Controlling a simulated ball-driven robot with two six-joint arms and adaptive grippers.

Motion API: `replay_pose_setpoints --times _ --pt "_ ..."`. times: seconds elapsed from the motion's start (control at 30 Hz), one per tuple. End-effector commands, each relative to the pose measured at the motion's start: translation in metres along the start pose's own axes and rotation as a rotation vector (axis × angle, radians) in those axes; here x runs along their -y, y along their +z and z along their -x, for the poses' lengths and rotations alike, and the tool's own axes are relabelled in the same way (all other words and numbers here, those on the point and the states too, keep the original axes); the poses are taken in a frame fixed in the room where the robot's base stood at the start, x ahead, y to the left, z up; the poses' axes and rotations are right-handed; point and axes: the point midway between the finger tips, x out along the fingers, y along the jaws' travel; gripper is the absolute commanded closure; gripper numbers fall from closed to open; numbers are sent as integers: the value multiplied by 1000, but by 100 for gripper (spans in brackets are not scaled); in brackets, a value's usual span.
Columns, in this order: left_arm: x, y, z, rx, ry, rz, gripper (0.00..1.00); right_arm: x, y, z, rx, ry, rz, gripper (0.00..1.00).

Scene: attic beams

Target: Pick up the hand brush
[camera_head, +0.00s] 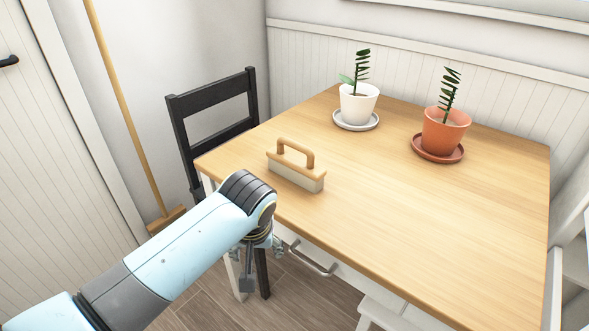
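The hand brush (296,172) stands on the wooden table (430,215) near its front left edge. It has a light wood back with an arched handle on top and pale bristles below, resting on the tabletop. My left gripper (249,280) hangs pointing down, in front of the table's near edge, below and left of the brush in the picture. It is apart from the brush. Its fingers are small and partly hidden by the wrist, so I cannot tell whether they are open. My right gripper is not in view.
A white pot (358,105) and an orange pot (444,132), each with a plant and saucer, stand toward the back. A black chair (212,115) is at the table's left. A broom (125,110) leans against the wall. The tabletop right of the brush is clear.

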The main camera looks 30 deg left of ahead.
Motion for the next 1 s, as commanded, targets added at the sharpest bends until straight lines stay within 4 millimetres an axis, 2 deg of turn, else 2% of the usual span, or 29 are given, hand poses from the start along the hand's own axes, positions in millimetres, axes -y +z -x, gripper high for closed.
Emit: replay_pose_setpoints --times 0.03,0.2,0.3,0.7,0.87,1.0 --pt "-3 -13 17 -14 0 35 34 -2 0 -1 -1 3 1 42" --pt "-8 -49 75 -50 -9 182 34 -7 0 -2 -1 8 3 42" --pt "-15 -77 101 -67 -24 329 34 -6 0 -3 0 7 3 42" --pt "-55 -168 126 -118 -76 782 34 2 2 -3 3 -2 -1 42" --pt "-66 -192 135 -138 -88 906 34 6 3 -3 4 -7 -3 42" --pt "-65 -199 118 -142 -95 941 34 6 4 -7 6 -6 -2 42"
